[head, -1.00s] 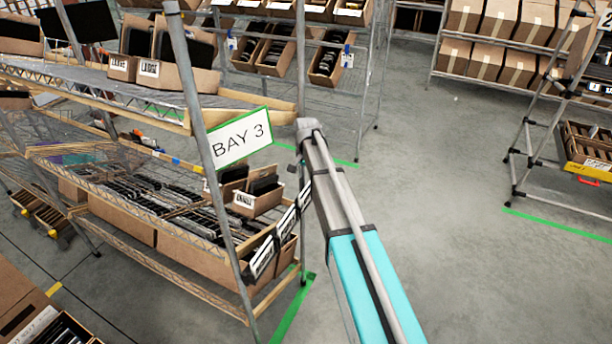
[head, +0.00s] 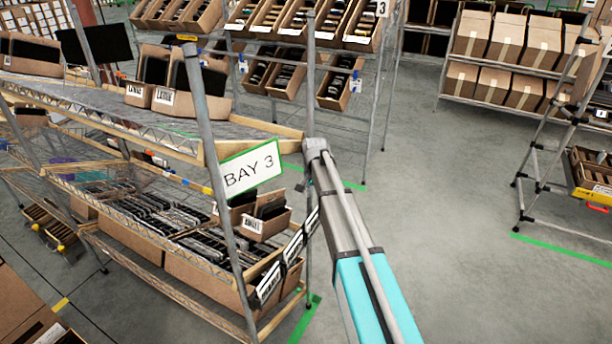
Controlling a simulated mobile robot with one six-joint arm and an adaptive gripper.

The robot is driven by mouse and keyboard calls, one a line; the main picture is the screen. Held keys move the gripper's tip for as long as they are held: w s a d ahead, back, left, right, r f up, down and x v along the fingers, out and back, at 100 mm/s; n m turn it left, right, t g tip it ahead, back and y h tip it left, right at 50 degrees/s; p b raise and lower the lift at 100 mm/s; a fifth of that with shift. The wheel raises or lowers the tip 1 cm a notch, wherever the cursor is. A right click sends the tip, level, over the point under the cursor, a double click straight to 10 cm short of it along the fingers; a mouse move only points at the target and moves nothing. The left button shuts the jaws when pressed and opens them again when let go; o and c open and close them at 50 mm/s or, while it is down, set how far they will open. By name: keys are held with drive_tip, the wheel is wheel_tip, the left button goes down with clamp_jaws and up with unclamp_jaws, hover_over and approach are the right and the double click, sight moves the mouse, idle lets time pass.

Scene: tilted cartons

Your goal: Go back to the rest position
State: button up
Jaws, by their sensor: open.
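My arm reaches up from the bottom of the head view, with a turquoise part and a grey link ending in a rounded grey joint beside the shelf post. My gripper is not in view. Beside the arm on the left stands the rack marked with a white, green-edged BAY 3 sign (head: 250,169). On its lower shelf are small open cartons (head: 264,217) holding dark items, near the arm.
A metal post (head: 203,130) of the rack stands left of the arm. More racks with tilted cartons (head: 336,88) are behind. Closed taped cartons (head: 502,40) line the back right. A wheeled-looking frame (head: 545,150) stands at right. The grey floor (head: 450,200) between is clear.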

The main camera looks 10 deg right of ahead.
drive_tip(key=s+d+r+n+p, duration=0.1)
drive_tip(key=s+n, duration=0.6)
drive_tip(key=s, duration=2.2)
drive_tip(key=shift+d+r, duration=0.25)
